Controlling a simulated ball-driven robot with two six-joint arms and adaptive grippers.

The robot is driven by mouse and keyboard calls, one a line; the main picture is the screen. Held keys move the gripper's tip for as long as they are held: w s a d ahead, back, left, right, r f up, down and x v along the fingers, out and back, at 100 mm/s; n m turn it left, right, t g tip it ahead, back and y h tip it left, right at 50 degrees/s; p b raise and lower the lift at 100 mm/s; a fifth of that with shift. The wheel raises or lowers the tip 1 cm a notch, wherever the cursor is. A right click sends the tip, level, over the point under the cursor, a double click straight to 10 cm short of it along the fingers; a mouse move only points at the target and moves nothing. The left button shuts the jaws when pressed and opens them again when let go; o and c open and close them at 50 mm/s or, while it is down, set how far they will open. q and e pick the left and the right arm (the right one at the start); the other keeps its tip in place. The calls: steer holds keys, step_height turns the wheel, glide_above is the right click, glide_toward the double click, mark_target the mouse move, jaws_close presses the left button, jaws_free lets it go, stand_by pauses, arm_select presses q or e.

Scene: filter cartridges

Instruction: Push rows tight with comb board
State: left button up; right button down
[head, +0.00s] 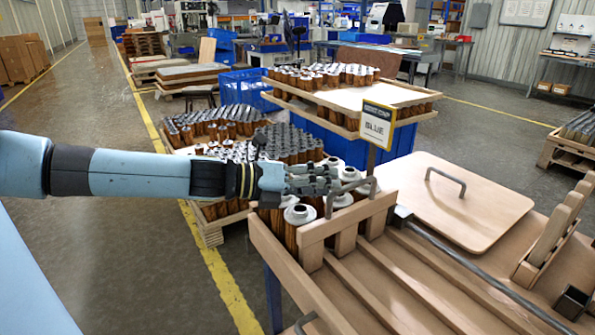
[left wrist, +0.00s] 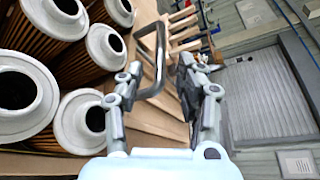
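The comb board (head: 350,218) is a wooden bar with blocky teeth and a grey metal handle (head: 352,192). It stands upright at the left end of the wooden table, in front of filter cartridges (head: 300,214) with white ringed tops and orange-brown pleated sides. My left gripper (head: 318,180) is at the handle, above the cartridges. In the left wrist view its fingers (left wrist: 158,78) are apart, with the handle (left wrist: 160,50) showing between them; I cannot tell whether they touch it. Cartridges (left wrist: 60,70) fill the left of that view. My right gripper is not in view.
A flat wooden board with a handle (head: 455,208) lies on the table to the right. A slotted wooden rack (head: 552,238) stands at the right edge. Pallets of cartridges (head: 345,100) stand behind.

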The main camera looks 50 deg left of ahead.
arm_select(q)
steer(key=shift+v, duration=2.5)
steer(key=shift+s+f, duration=0.1)
steer(key=shift+s, duration=0.05)
